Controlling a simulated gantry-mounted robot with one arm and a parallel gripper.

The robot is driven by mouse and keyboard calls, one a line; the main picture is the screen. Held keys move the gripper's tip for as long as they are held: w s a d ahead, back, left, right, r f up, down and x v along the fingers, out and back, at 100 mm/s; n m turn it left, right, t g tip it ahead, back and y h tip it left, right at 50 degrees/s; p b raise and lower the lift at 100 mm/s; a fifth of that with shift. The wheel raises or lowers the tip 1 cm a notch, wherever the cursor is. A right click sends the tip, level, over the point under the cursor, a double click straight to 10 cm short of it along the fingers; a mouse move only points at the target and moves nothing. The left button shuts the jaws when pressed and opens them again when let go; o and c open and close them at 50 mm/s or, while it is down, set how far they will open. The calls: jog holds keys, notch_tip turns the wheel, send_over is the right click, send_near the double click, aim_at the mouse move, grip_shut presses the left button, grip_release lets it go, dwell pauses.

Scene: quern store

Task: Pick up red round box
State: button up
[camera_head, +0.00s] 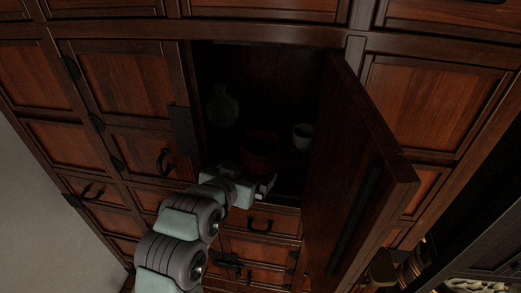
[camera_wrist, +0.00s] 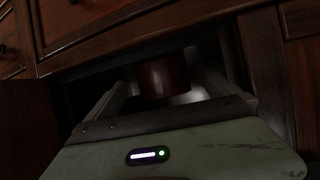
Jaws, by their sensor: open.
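The red round box (camera_head: 259,150) stands inside the dark open cabinet compartment, near its front. In the wrist view the red round box (camera_wrist: 164,78) shows as a dark red cylinder just ahead of my gripper, between the lines of the two fingers. My gripper (camera_head: 262,180) is at the compartment's front opening, close in front of the box. In the wrist view my gripper (camera_wrist: 160,100) is open, with one finger on each side. The dim light hides whether the fingers reach alongside the box or touch it.
A greenish bottle-like vessel (camera_head: 222,106) stands left of the box, and a pale cup (camera_head: 303,136) stands to its right. The open cabinet door (camera_head: 355,180) swings out on the right and bounds the opening there. Closed drawers (camera_head: 262,222) lie below.

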aim_at(253, 160)
jog(key=w, duration=0.1)
jog(key=w+d, duration=0.1)
jog(key=w, duration=0.1)
jog(key=shift+w+d+r+p, duration=0.1)
jog(key=shift+w+d+p, duration=0.15)
jog(key=shift+p, duration=0.1)
jog(key=shift+p+x, duration=0.85)
jog(key=shift+x, duration=1.85)
jog(key=shift+r, duration=0.1)
jog(key=c, duration=1.4)
jog(key=shift+a, duration=0.1)
